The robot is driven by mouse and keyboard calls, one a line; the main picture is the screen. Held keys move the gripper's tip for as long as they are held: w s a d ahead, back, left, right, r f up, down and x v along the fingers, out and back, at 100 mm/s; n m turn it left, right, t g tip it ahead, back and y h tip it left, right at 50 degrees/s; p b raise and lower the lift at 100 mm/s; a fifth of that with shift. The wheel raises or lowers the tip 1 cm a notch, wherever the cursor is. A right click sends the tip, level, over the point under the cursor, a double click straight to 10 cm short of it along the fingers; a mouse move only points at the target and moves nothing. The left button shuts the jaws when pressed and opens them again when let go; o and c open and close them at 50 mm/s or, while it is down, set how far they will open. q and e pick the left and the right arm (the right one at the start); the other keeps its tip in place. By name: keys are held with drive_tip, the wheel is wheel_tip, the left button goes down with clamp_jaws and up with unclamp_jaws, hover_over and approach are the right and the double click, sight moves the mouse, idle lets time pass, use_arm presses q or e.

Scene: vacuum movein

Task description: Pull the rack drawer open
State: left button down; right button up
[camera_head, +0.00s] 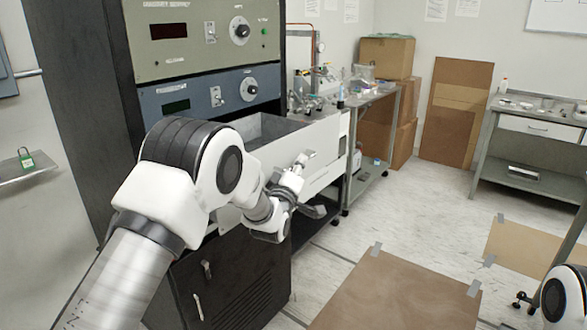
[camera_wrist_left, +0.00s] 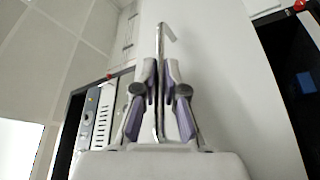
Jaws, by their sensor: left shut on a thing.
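The white rack drawer (camera_head: 325,150) sticks out of the tall black rack (camera_head: 75,80), and its open top shows a grey inside. My left gripper (camera_head: 298,178) is at the drawer's front face, with its fingers at the drawer handle (camera_head: 304,158). In the left wrist view, the fingers (camera_wrist_left: 160,85) are closed on both sides of the thin metal handle (camera_wrist_left: 161,42), in front of the pale drawer front (camera_wrist_left: 215,85). My arm hides part of the drawer's near side. The right gripper is out of view.
Instrument panels (camera_head: 205,35) sit above the drawer and a black cabinet (camera_head: 235,285) below it. A metal bench (camera_head: 375,110) with equipment stands just beyond the drawer. Cardboard sheets (camera_head: 400,295) lie taped to the floor.

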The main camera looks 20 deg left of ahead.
use_arm(q)
drive_tip(key=shift+s+d, duration=0.2)
drive_tip(key=shift+d, duration=0.3)
drive_tip(key=shift+s+d, duration=0.15)
drive_tip(key=shift+d, duration=0.35)
drive_tip(key=c, duration=1.2)
unclamp_jaws()
drive_tip(key=shift+c, duration=0.2)
drive_tip(key=shift+s, duration=0.1)
drive_tip(key=v, duration=1.1)
drive_tip(key=shift+s, duration=0.35)
drive_tip(key=shift+f, duration=0.1)
